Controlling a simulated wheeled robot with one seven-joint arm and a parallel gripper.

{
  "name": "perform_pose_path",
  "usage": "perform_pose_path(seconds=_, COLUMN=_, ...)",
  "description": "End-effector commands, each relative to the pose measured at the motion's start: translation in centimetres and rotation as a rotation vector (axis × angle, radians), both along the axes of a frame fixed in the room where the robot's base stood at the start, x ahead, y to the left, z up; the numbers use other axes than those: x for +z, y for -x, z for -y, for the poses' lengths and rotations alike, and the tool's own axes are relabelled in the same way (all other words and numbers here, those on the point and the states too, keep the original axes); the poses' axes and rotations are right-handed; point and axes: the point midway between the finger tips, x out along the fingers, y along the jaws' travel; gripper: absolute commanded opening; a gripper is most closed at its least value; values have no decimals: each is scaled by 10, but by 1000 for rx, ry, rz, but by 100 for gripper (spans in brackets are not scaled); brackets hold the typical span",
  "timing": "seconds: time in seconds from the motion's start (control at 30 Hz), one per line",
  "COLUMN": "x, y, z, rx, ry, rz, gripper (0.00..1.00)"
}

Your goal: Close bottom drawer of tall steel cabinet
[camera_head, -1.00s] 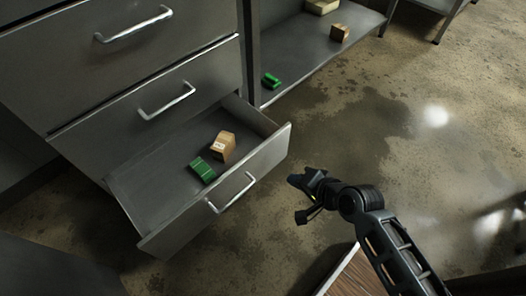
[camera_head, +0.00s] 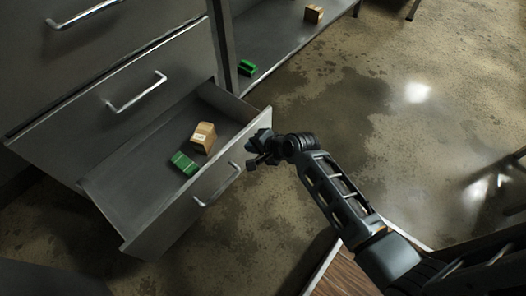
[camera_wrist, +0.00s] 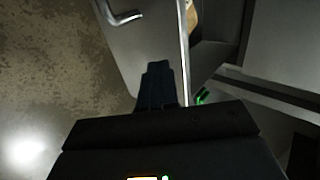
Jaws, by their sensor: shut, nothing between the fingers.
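The tall steel cabinet (camera_head: 120,55) stands at the left in the head view. Its bottom drawer (camera_head: 140,190) is pulled well out, with a bar handle (camera_head: 217,184) on its front. A brown box (camera_head: 203,137) and a green item (camera_head: 184,162) lie inside the drawer. My gripper (camera_head: 251,152) is shut and empty at the right part of the drawer front, close to its right end. In the wrist view the fingers (camera_wrist: 159,82) lie over the drawer front (camera_wrist: 150,40), near its top edge; I cannot tell whether they touch it.
A low steel shelf (camera_head: 280,35) right of the cabinet holds another green item (camera_head: 246,68) and a brown box (camera_head: 314,14). The drawer above (camera_head: 120,95) has its own handle (camera_head: 137,92). Open concrete floor (camera_head: 400,150) lies to the right.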

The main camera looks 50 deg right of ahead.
Motion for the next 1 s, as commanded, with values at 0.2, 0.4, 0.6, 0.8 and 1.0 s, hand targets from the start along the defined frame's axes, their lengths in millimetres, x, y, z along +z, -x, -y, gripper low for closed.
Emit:
perform_pose_path(seconds=0.2, x=0, y=-23, z=1, rx=0, ry=1, rz=1, gripper=0)
perform_pose_path(seconds=0.4, x=1, y=-28, z=0, rx=0, ry=1, rz=0, gripper=0)
perform_pose_path(seconds=0.6, x=1, y=-27, z=0, rx=0, ry=1, rz=0, gripper=0)
perform_pose_path(seconds=0.8, x=2, y=-33, z=0, rx=1, ry=2, rz=1, gripper=0)
perform_pose_path(seconds=1.0, x=3, y=-59, z=0, rx=3, ry=3, rz=1, gripper=0)
